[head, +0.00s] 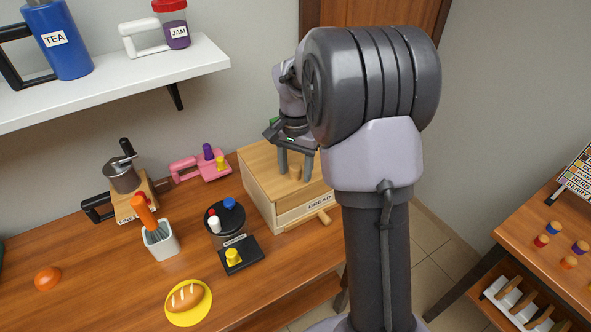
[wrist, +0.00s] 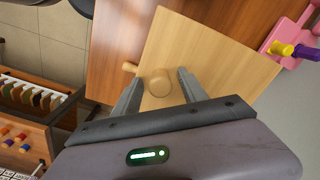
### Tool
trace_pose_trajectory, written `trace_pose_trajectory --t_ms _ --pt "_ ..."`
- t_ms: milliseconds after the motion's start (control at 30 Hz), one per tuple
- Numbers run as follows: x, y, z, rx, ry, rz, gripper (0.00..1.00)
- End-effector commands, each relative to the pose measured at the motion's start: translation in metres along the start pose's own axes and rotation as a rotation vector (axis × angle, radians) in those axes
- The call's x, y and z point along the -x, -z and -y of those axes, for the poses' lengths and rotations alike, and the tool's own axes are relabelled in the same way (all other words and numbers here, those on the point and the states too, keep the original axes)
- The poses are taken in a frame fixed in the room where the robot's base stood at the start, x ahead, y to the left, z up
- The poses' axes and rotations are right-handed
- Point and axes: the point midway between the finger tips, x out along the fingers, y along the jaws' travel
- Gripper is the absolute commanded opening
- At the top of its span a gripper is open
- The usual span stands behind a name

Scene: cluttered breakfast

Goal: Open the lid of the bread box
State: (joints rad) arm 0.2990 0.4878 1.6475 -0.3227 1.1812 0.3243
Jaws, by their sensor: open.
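The bread box (head: 262,208) is a light wooden box with a BREAD label on its front, at the right end of the counter. Its flat wooden lid (wrist: 210,52) looks closed. A round wooden knob (wrist: 159,83) stands on the lid, and a wooden handle (head: 322,216) sticks out from the front. My gripper (head: 296,174) is over the lid with its fingers pointing down. In the wrist view my gripper (wrist: 156,84) is open, with one finger on each side of the knob. I cannot tell whether either finger touches it.
On the counter left of the box are a dark canister (head: 225,228), a pink rack (head: 200,167), a white utensil pot (head: 161,243), a grinder (head: 122,178) and a yellow plate with bread (head: 206,312). A white shelf (head: 190,62) hangs above. Another wooden table (head: 535,232) stands at right.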

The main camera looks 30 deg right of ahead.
Motion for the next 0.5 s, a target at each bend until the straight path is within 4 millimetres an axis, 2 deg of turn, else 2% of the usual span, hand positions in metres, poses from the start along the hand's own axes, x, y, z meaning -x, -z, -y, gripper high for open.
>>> trace_pose_trajectory --t_ms 67,333,500 --pt "0.0005 0.0000 0.0000 0.000 0.000 0.000 0.50" --pt "0.0006 0.0000 0.0001 0.000 0.000 0.000 0.00" --pt "0.0007 0.0000 0.0001 0.000 0.000 0.000 0.00"
